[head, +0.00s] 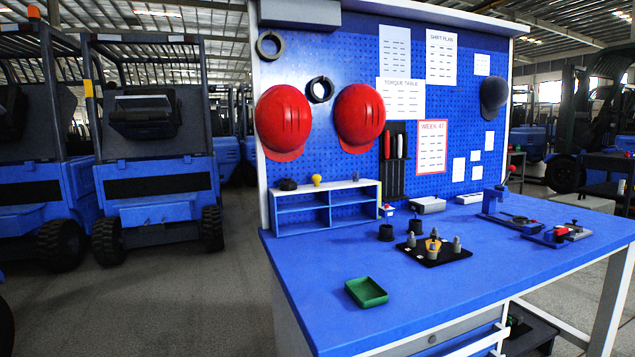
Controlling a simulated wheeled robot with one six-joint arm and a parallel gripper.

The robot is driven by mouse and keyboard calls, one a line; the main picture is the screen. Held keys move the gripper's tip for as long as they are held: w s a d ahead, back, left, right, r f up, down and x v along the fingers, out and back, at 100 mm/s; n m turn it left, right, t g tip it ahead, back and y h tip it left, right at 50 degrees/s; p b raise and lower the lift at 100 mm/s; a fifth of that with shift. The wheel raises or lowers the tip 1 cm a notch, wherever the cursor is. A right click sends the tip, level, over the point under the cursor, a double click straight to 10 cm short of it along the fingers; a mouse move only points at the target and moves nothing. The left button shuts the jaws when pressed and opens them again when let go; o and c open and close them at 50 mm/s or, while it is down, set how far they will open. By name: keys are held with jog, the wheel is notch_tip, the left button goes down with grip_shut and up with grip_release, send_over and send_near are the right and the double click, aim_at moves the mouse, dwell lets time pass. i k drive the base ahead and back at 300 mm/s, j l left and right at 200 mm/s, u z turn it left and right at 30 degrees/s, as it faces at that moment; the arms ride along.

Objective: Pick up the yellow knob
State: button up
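A small yellow knob (317,179) with a rounded top stands on top of the small blue and white shelf unit (328,213), beside a dark round piece (288,185). My gripper does not show in the head view.
The blue workbench (400,310) has a green tray (366,292) near its front left. Two dark cups (386,232) stand behind the black tray. Clamps and a press (497,203) are at the right. Red helmets (360,116) hang on the pegboard. Forklifts stand at left.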

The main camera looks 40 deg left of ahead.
aim_at(316, 179)
jog(key=i+j, duration=0.2)
jog(key=j, duration=0.2)
jog(key=i+j, duration=0.25)
jog(key=j, duration=0.2)
jog(key=i+j, duration=0.2)
jog(key=j, duration=0.2)
jog(key=i+j, duration=0.2)
jog(key=j, duration=0.2)
jog(key=i+j+u, duration=0.1)
jog(key=i+j, duration=0.15)
jog(key=j, duration=0.2)
jog(key=i+j, duration=0.2)
jog(key=j, duration=0.2)
jog(key=i+j, duration=0.25)
jog(key=j, duration=0.15)
